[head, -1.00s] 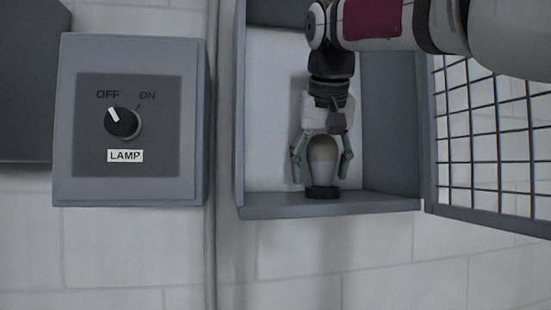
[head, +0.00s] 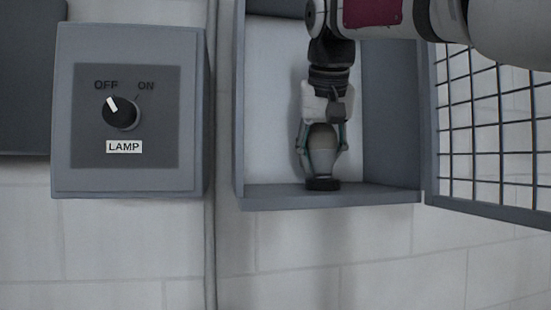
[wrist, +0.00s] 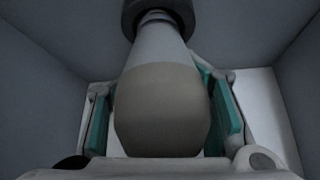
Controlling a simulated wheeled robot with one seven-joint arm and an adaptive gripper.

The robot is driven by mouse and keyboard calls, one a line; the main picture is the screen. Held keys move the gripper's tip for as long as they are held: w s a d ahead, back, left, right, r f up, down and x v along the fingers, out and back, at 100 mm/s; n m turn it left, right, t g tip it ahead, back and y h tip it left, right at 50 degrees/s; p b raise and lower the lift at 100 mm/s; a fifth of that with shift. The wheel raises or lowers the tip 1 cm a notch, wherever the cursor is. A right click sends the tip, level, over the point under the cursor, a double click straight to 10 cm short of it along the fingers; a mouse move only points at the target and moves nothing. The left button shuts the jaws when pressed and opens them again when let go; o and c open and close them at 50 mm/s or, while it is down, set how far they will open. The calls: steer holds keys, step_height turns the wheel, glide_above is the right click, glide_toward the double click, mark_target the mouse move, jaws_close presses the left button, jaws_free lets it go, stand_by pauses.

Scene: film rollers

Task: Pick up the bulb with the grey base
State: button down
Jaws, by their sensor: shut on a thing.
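The bulb (head: 322,150) stands upright in the grey wall box, with its rounded top up and a dark ring (head: 322,184) around its foot at the box's floor. My gripper (head: 322,150) comes from above, with one finger on each side of the bulb, shut on it. In the wrist view the bulb (wrist: 162,105) fills the middle between the teal finger pads. Its top is beige-grey and its lower part grey. The dark ring (wrist: 158,12) is at the top of that view. I cannot tell whether the bulb is lifted off its foot ring.
The box (head: 390,197) has walls close on both sides and a low front lip. Its mesh door (head: 490,140) hangs open on the right. Left of it is a lamp switch box (head: 128,180) with its knob (head: 121,112) pointing to OFF. A vertical pipe (head: 211,240) runs between them.

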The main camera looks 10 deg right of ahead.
steer(key=shift+r+b, duration=0.4)
steer(key=shift+r, duration=1.05)
steer(key=s+d+r+b, duration=0.1)
steer(key=s+d, duration=0.1)
steer(key=s, duration=0.6)
steer(key=s+d+r+b, duration=0.1)
steer(key=s+d, duration=0.1)
steer(key=s, duration=0.5)
steer(key=shift+s+r, duration=0.25)
steer(key=shift+s, duration=0.1)
steer(key=shift+r+p, duration=0.9)
steer(key=shift+p, duration=0.15)
steer(key=shift+r, duration=0.1)
steer(key=shift+r+p, duration=0.45)
steer(key=shift+r, duration=0.7)
